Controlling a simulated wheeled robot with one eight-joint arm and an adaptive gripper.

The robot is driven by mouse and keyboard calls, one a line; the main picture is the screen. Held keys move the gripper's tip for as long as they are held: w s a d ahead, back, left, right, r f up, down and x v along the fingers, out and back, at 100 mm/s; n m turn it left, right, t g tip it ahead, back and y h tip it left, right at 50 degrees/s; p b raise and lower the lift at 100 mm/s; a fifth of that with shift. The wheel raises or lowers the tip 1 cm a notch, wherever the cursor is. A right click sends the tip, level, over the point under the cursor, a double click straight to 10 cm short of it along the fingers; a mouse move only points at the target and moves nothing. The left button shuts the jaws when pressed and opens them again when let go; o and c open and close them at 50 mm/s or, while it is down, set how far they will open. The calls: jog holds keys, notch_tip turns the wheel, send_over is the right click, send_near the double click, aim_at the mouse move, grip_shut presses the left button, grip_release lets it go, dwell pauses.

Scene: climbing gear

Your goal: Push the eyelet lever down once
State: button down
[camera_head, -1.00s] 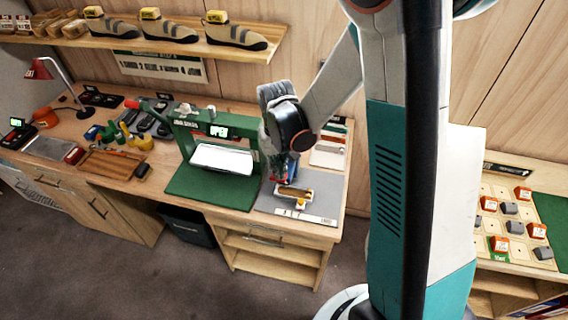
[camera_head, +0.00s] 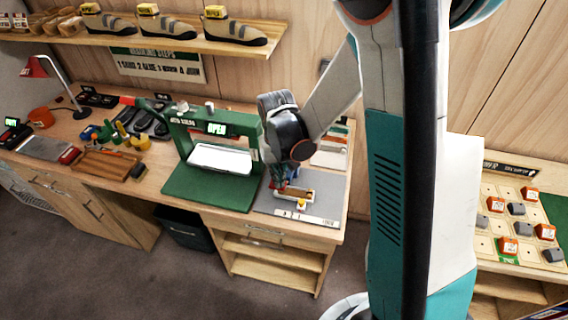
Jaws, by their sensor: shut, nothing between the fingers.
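A small pale device with a tan top and a yellow part (camera_head: 299,202) sits on a grey mat (camera_head: 330,208) at the right end of the bench. I take it for the eyelet setter, but its lever cannot be told apart at this size. My gripper (camera_head: 279,184) points down at the device's left rear side, shut and empty. The fingertips are small and partly lost against the device, so I cannot tell whether they touch it.
A green press (camera_head: 183,135) with an "OPEN" display stands just left of my gripper. A wooden tray (camera_head: 107,164) and tools lie farther left. A shelf (camera_head: 120,41) with shoes hangs above. A block board (camera_head: 510,225) stands at right.

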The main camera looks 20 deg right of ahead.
jog(key=shift+s+f+b, duration=0.1)
jog(key=shift+f+b, duration=1.55)
jog(key=shift+f, duration=0.2)
jog(key=shift+r, duration=0.1)
notch_tip(320, 180, up, 13)
jog(key=p, duration=0.8)
jog(key=s+f+t+b, duration=0.2)
jog(key=s+b, duration=0.5)
jog(key=b, duration=0.4)
jog(key=s+f+n+t+b, duration=0.1)
jog(key=s+f+t+b, duration=0.2)
jog(key=b, duration=0.7)
jog(key=s+t, duration=0.2)
jog(key=s, duration=0.2)
jog(key=shift+s+b, duration=0.3)
jog(key=shift+b, duration=0.1)
